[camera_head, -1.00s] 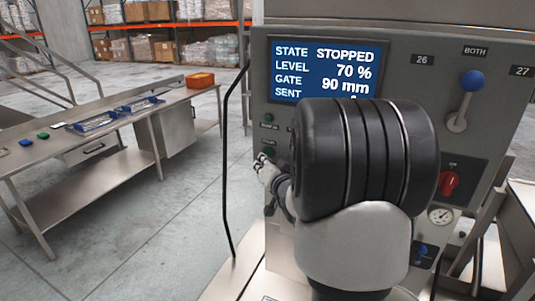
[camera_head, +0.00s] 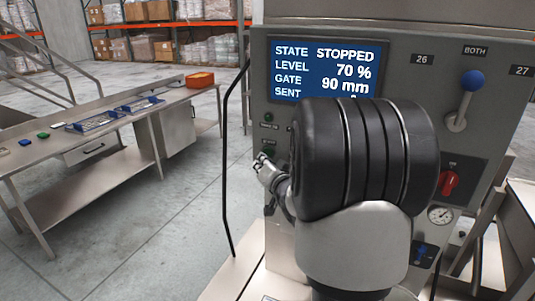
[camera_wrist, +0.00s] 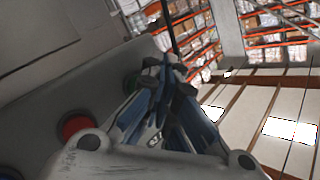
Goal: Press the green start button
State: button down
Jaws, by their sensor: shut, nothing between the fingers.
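The green start button (camera_head: 268,152) sits low on the left side of the grey control panel, just above my gripper (camera_head: 261,158) in the head view. The display (camera_head: 325,70) reads STOPPED, level 70 %, gate 90 mm; the SENT value is hidden by my arm.
A red button (camera_wrist: 75,126) is on the panel near the gripper. A steel table (camera_head: 90,150) stands left, with open floor between. A black cable hangs by the panel.

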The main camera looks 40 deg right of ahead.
jog(key=shift+d, duration=0.15)
jog(key=shift+w+d, duration=0.15)
jog(key=shift+d, duration=0.15)
jog(key=shift+w+d, duration=0.15)
jog(key=shift+d, duration=0.2)
dwell(0.8)
dwell(0.3)
jog(key=shift+s+a, duration=0.3)
jog(key=shift+a, duration=0.45)
jog(key=a, duration=0.1)
jog(key=s+a+b, duration=0.1)
jog(key=a, duration=0.1)
jog(key=s+a, duration=0.1)
jog(key=shift+a+b, duration=0.3)
jog(key=shift+b, duration=0.1)
dwell(0.5)
